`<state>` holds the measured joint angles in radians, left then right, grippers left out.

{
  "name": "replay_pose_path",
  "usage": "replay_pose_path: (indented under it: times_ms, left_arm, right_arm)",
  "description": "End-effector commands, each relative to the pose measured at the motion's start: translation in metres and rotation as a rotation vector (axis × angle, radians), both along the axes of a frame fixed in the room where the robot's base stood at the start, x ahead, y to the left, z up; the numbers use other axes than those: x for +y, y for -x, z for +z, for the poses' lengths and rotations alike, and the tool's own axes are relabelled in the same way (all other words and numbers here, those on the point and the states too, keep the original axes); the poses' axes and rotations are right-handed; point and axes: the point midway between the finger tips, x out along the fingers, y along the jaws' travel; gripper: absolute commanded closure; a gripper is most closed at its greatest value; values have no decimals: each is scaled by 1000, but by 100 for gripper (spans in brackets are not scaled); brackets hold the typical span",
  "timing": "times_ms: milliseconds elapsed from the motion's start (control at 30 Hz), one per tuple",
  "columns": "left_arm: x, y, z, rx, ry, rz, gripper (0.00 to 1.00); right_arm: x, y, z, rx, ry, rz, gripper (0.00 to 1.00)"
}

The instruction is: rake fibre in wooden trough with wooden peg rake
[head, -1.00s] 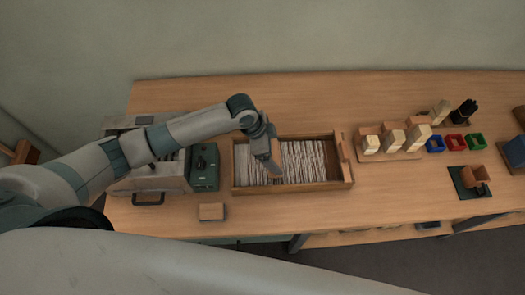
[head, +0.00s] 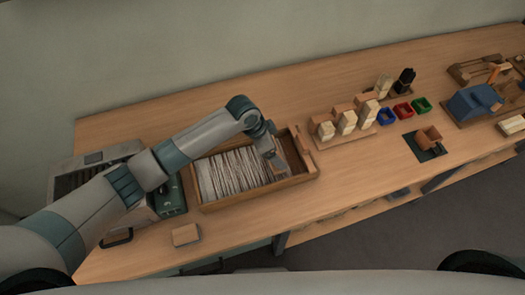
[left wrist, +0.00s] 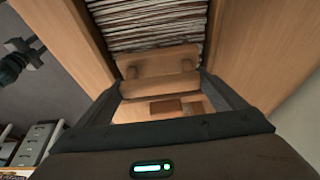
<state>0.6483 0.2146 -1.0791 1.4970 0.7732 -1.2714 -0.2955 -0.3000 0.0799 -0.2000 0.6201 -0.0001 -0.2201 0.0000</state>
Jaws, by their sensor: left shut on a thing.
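The wooden trough (head: 250,199) stands on the bench, with pale, streaked fibre (head: 230,172) over its left and middle part. My left gripper (head: 274,158) is over the right part of the trough, pointing down, with the fibre to its left. In the left wrist view, my left gripper (left wrist: 160,92) is shut on the wooden peg rake (left wrist: 158,62), which lies across the trough between its side walls. The fibre (left wrist: 155,25) shows just beyond the rake. I cannot tell how deep the pegs sit. My right gripper is not in view.
A grey machine with a green box (head: 170,195) stands left of the trough. A small wooden block (head: 186,235) lies in front. Pale brush blocks (head: 346,122), coloured bins (head: 403,111) and a blue device (head: 473,103) are to the right.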

Motion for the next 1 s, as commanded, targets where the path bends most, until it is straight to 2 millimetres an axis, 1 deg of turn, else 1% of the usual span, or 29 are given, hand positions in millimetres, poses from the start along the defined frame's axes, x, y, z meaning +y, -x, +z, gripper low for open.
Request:
replay_pose_path:
  times_ms: [33, 100, 400, 533, 800, 1000]
  left_arm:
    - [-8, -2, -1, -1, 2, -1, 36]
    - [-17, -5, -1, -2, 2, -1, 36]
    - [-50, -15, -1, -2, 1, -1, 36]
    - [-54, -16, 0, -1, -1, 0, 36]
    - [-54, -16, 1, -1, 0, 0, 36]
    - [-48, -14, 2, 1, -1, 1, 36]
  right_arm:
    - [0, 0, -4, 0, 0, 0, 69]
    - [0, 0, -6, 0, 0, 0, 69]
    - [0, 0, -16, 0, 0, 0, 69]
    - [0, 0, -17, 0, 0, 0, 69]
    - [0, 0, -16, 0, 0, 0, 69]
    - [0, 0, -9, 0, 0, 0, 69]
